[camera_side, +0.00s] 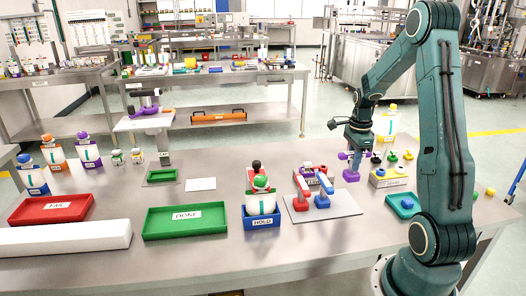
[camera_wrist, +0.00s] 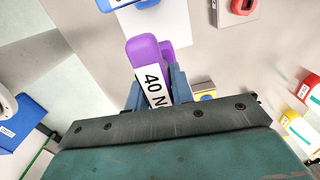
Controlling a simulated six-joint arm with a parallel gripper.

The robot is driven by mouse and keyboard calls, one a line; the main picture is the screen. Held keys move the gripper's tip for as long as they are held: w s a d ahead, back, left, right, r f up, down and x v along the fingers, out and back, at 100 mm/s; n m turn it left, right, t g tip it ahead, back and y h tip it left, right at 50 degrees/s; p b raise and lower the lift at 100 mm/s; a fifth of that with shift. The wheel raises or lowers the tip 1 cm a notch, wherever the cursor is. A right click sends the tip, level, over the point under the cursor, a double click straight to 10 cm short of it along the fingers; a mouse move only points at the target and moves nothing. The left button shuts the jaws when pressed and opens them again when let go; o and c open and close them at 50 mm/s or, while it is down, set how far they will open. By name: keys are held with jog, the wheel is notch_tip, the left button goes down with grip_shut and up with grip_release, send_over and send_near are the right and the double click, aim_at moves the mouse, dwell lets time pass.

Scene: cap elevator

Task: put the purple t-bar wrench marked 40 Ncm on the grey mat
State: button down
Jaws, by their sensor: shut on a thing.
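The purple t-bar wrench (camera_side: 351,175) hangs upright below my gripper (camera_side: 358,151) in the side view. In the wrist view my gripper (camera_wrist: 158,92) has its two fingers on either side of the purple wrench (camera_wrist: 142,50), whose white label reads "40 N", the rest hidden. My gripper is shut on this wrench. The grey mat (camera_side: 342,207) lies flat on the table, to the left of and nearer the camera than the held wrench. A red-topped wrench (camera_side: 302,188) and a blue wrench (camera_side: 322,201) stand on the mat.
A blue HOLD holder (camera_side: 263,222) with a green-capped bottle stands left of the mat. A red-and-dark fixture (camera_side: 318,179) sits behind it. A yellow-grey block (camera_side: 391,179) and a teal tray (camera_side: 402,207) are at the right. The green DONE tray (camera_side: 185,221) is further left.

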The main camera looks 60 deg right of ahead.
aim_at(352, 172)
notch_tip(352, 172, down, 5)
jog(key=shift+r, duration=0.1)
jog(key=shift+f, duration=2.15)
jog(key=c, duration=1.2)
grip_release()
jog(key=shift+f, duration=0.15)
notch_tip(352, 172, up, 12)
jog(key=shift+r, duration=0.15)
